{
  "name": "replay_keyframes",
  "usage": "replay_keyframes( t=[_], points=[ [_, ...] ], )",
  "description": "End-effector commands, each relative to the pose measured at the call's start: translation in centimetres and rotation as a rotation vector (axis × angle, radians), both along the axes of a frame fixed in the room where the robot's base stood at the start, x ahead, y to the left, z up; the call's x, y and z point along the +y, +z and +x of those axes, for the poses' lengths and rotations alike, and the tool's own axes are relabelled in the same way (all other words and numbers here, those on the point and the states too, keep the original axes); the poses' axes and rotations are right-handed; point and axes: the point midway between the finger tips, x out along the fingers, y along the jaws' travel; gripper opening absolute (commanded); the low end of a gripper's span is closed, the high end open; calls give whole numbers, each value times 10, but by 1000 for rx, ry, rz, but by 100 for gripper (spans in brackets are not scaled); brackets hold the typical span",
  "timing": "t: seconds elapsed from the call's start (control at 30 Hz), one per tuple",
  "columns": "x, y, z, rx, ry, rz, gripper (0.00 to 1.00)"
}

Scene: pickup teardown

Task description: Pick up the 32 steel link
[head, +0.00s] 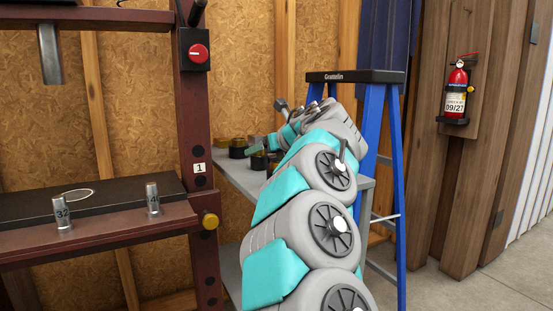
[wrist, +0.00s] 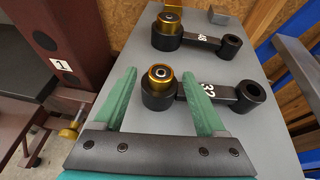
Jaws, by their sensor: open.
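The 32 link (wrist: 226,93) lies flat on a grey bench top in the wrist view. It is a dark bar marked 32, with a large black eye holding a gold bushing at its left end and a smaller black eye at its right end. My gripper (wrist: 159,74) is open, its green fingers pointing at the link. The large eye shows between the fingers, and the right finger overlaps the bar's left part in the picture. I see no grip on it. In the head view my arm hides much of the bench.
A second similar link (wrist: 203,40) lies farther back, its number hard to read. A grey block (wrist: 218,15) is at the far edge. A maroon press frame (head: 197,120) stands left, with cylinders marked 32 (head: 62,213) and probably 40 (head: 153,199). A blue ladder (head: 371,150) stands right.

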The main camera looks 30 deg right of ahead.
Motion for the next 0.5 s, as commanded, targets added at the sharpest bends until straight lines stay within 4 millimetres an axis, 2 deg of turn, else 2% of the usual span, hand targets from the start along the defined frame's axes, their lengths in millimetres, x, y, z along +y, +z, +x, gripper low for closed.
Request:
replay_keyframes(
  t=[0.4,0.5],
  points=[
    [6,-16,43,1,-1,-1,73],
    [6,-18,47,0,-2,-1,73]
  ],
)
